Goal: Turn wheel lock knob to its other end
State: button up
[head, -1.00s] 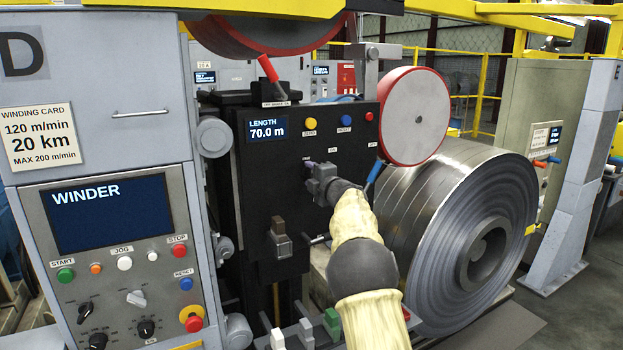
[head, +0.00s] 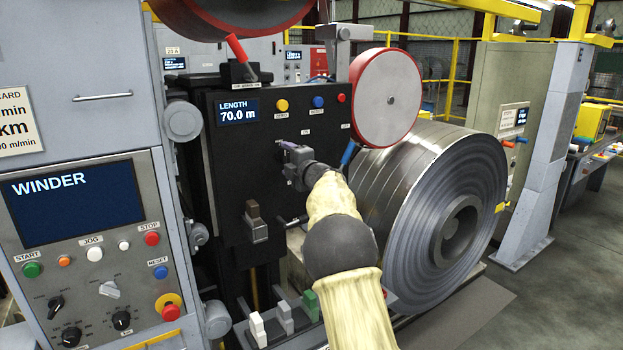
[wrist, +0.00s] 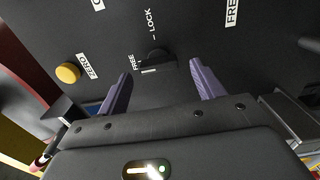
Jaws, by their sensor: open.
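The wheel lock knob (wrist: 160,60) is a small dark knob on the black panel, in the upper middle of the wrist view. A FREE label lies to its left and a LOCK label above it. A short pale mark shows at its lower left, on the FREE side; its exact pointing is hard to tell. My gripper (wrist: 161,70) is open, its two purple fingers on either side of the knob with gaps; contact is not visible. In the head view my gripper (head: 286,148) is close to the panel face and hides the knob.
The black panel (head: 230,165) also carries a yellow ZERO button (head: 281,105), a blue button (head: 318,103) and a LENGTH display (head: 238,111). A steel coil (head: 425,195) stands beyond.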

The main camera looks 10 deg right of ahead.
jog(key=b+v, duration=0.4)
jog(key=v, duration=1.1)
jog(key=shift+s, duration=0.15)
jog(key=s+d+f+m+g+h+p, duration=0.1)
jog(key=s+f+m+g+h+p, duration=0.6)
jog(key=s+f+m, duration=0.65)
jog(key=s+a+f+m+g+p, duration=0.2)
jog(key=s+a+f+m+g, duration=0.1)
jog(key=s, duration=0.7)
jog(key=s+a+f+m+g+y+p, duration=0.1)
jog(key=s+a+f+m+g+p, duration=0.1)
jog(key=s, duration=0.9)
notch_tip(320, 180, down, 2)
jog(key=a+m+g, duration=0.1)
jog(key=m+g, duration=0.1)
jog(key=m, duration=0.1)
jog(key=shift+s+g, duration=0.3)
jog(key=shift+f, duration=0.15)
